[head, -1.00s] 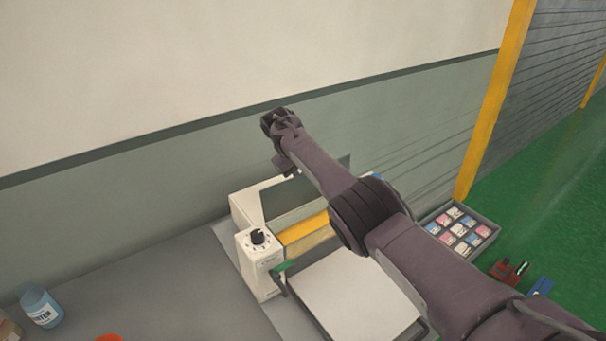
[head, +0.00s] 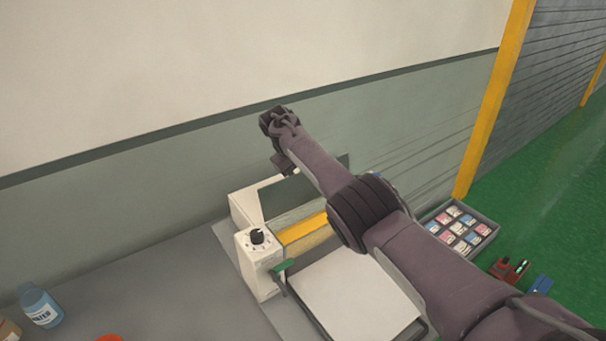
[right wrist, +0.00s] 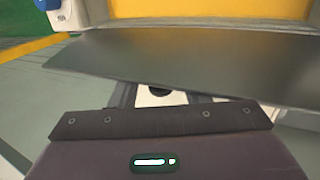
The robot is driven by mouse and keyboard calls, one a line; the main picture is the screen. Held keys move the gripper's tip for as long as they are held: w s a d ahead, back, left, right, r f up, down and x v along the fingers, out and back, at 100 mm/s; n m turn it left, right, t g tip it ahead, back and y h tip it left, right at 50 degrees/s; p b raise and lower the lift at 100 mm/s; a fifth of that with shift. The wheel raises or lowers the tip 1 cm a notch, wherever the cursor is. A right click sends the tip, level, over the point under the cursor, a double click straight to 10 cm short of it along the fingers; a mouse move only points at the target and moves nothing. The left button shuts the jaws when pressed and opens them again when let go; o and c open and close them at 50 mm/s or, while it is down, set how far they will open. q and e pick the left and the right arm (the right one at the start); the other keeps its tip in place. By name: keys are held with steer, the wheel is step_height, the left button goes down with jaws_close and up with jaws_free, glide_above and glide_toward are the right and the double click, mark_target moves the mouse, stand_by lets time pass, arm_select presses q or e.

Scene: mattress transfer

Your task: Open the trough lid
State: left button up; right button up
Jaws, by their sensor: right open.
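The cream machine (head: 243,208) stands on the grey table against the wall, with a dark grey flat lid (head: 289,196) across its top. The lid is tilted up at an angle, with the yellow trough front (head: 302,230) below it. In the right wrist view, the lid (right wrist: 190,65) spans the picture and covers the ends of my fingers. My right gripper (head: 284,163) is at the lid's back left part; its jaws (right wrist: 160,97) are open. Contact with the lid cannot be told. My left gripper is not in view.
A white plate (head: 355,295) in a dark frame, with a green handle (head: 285,266), lies in front of the machine. A black knob (head: 257,236) is on its left side. A blue bottle (head: 40,306) stands far left. A tray (head: 431,226) of small packs lies right.

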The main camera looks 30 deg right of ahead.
steer(key=p+v, duration=0.6)
steer(key=v, duration=0.1)
steer(key=shift+a+r+p, duration=0.2)
steer(key=shift+r+p, duration=0.1)
steer(key=shift+p, duration=0.05)
steer(key=shift+w, duration=0.1)
